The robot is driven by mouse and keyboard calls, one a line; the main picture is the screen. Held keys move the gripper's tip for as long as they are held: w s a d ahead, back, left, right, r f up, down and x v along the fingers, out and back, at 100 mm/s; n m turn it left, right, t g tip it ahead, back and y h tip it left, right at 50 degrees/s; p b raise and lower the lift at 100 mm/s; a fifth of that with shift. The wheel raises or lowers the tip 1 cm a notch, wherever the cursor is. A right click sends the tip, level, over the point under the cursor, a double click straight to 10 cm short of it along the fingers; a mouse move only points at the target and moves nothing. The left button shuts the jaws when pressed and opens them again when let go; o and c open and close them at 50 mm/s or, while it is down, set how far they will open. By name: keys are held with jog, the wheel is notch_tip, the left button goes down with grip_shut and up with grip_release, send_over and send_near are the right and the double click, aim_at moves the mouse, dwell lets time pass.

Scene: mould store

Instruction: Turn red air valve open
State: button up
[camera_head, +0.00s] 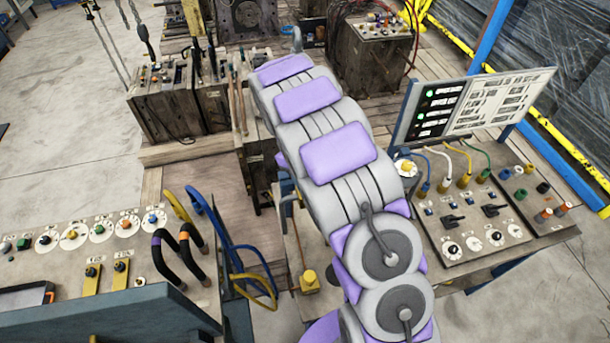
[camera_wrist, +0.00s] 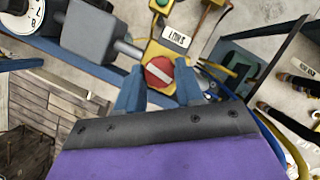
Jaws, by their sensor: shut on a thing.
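The red air valve (camera_wrist: 159,72) shows in the wrist view as a round red knob with a slanted pale bar across its face. It sits on a yellow mount below a white label plate (camera_wrist: 175,38). My gripper (camera_wrist: 160,82) has one blue-grey finger on each side of the knob and is shut on it. In the head view, my arm covers the place where the gripper is, and the valve cannot be made out there.
In the head view, control consoles stand left (camera_head: 100,232) and right (camera_head: 465,215) of my arm.

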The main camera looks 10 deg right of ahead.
jog(key=shift+n+h, duration=0.3)
jog(key=shift+n, duration=0.6)
jog(key=shift+t+p, duration=0.3)
jog(key=o, duration=1)
jog(key=v, duration=1.7)
jog(key=shift+a+r, duration=0.1)
jog(key=shift+a, duration=0.1)
